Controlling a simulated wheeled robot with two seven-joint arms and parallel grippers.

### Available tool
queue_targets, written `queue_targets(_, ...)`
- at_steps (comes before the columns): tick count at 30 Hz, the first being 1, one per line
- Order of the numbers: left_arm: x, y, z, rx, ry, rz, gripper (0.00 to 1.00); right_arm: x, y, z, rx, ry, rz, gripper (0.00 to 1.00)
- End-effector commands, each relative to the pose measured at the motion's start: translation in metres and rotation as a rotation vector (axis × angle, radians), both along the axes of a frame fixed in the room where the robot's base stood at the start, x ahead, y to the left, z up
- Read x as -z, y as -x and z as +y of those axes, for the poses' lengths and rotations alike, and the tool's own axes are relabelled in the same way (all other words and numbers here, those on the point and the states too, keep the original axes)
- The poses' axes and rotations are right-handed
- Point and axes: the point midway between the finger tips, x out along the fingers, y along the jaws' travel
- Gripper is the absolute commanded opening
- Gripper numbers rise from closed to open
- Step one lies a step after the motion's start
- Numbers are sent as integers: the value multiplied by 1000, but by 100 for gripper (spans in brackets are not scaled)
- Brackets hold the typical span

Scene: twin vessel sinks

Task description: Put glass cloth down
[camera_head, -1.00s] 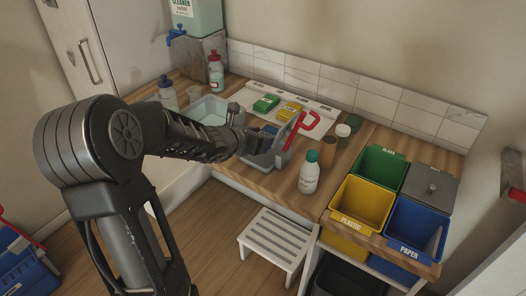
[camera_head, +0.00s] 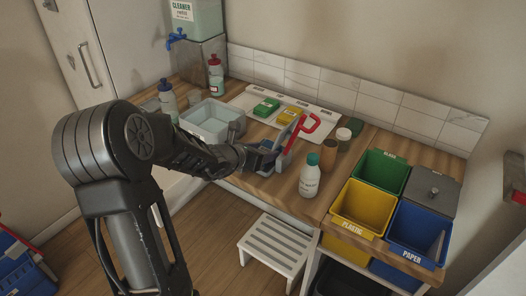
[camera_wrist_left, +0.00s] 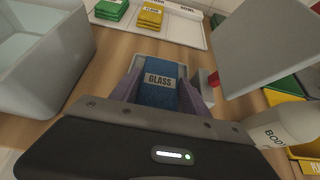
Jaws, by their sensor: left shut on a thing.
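The blue glass cloth (camera_wrist_left: 159,92), labelled GLASS, is between the two fingers of my left gripper (camera_wrist_left: 160,90) in the left wrist view. In the head view my left gripper (camera_head: 262,158) is near the front edge of the wooden counter, left of a grey upright piece with a red handle (camera_head: 303,128). The cloth is mostly hidden there; a small blue patch shows at the fingers. A pale, tray-like surface (camera_wrist_left: 147,60) shows behind the cloth; I cannot tell whether they touch. My right gripper is not in view.
A white board (camera_head: 246,101) at the back holds a green cloth (camera_head: 266,106) and a yellow cloth (camera_head: 290,116). A grey basin (camera_head: 212,120) stands left. A white bottle (camera_head: 310,178) stands close right, before yellow, green and blue bins (camera_head: 362,208). A white stool (camera_head: 272,247) is below.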

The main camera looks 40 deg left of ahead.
Motion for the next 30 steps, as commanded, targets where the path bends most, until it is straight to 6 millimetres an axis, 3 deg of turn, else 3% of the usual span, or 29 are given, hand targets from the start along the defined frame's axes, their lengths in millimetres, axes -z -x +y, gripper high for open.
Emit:
queue_targets(1,3,0,0,0,0,0,9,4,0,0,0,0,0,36)
queue_targets(2,3,0,0,0,0,0,55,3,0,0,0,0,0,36)
queue_targets(5,2,0,0,0,0,0,63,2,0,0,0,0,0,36)
queue_targets(17,-4,1,0,0,0,0,63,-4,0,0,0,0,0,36)
queue_targets(23,-18,26,0,-1,-2,-3,63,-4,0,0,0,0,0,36)
queue_targets(30,-44,71,0,-3,-3,-2,63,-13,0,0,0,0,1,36)
